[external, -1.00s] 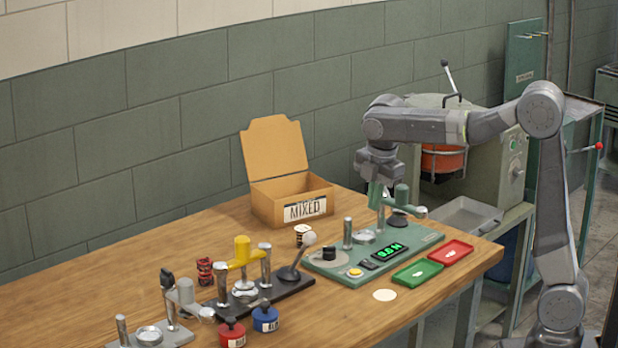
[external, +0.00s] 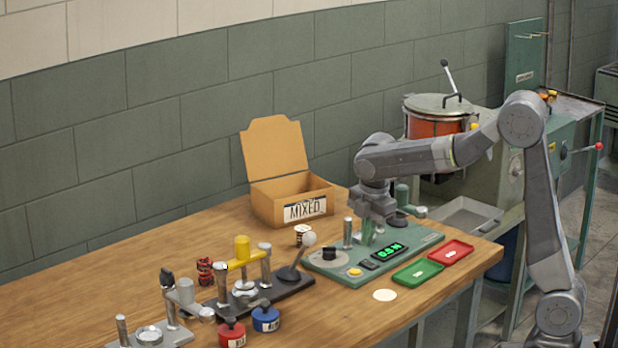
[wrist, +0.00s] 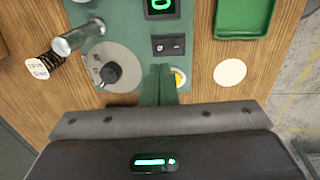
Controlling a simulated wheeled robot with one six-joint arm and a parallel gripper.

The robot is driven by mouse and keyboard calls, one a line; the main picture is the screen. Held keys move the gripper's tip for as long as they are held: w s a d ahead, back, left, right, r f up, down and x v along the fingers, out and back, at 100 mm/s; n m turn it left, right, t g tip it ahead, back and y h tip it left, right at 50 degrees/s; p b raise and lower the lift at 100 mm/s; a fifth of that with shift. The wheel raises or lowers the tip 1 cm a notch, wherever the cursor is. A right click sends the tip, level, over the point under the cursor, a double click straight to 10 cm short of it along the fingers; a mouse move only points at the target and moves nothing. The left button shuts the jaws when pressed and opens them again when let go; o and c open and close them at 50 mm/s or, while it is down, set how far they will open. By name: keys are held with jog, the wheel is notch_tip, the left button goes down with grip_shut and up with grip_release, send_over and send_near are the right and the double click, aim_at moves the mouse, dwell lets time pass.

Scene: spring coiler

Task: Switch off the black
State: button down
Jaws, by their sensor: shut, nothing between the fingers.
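The green test panel (external: 420,249) lies on the wooden bench. It carries a small black rocker switch (external: 369,265), also seen in the wrist view (wrist: 168,45), with markings too small to read. A black knob (external: 329,252) on a grey dial is beside it, at lower left of the switch in the wrist view (wrist: 110,72). A yellow button (external: 355,272) is partly hidden behind my fingers in the wrist view. My gripper (external: 367,238) is shut and empty, pointing down over the panel. In the wrist view its green fingertips (wrist: 158,72) are just below the switch; contact cannot be told.
A lit green display (external: 389,252) sits beside the switch. Green (external: 417,271) and red (external: 451,252) trays lie at right. A MIXED box (external: 291,208) stands behind. A black-based yellow press (external: 241,252) is left.

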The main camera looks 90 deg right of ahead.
jog(key=shift+s+a+r, duration=0.1)
jog(key=shift+s+r, duration=0.05)
jog(key=shift+r, duration=0.7)
jog(key=shift+s+a+r, duration=0.1)
jog(key=shift+r, duration=0.7)
jog(key=c, duration=2.1)
grip_release()
jog(key=o, duration=0.9)
jog(key=shift+c, duration=0.2)
jog(key=m+g+y+p, duration=0.1)
jog(key=m+p, duration=0.8)
jog(key=m, duration=0.9)
send_near(372, 265)
notch_tip(372, 265, down, 7)
jog(key=shift+f, duration=0.15)
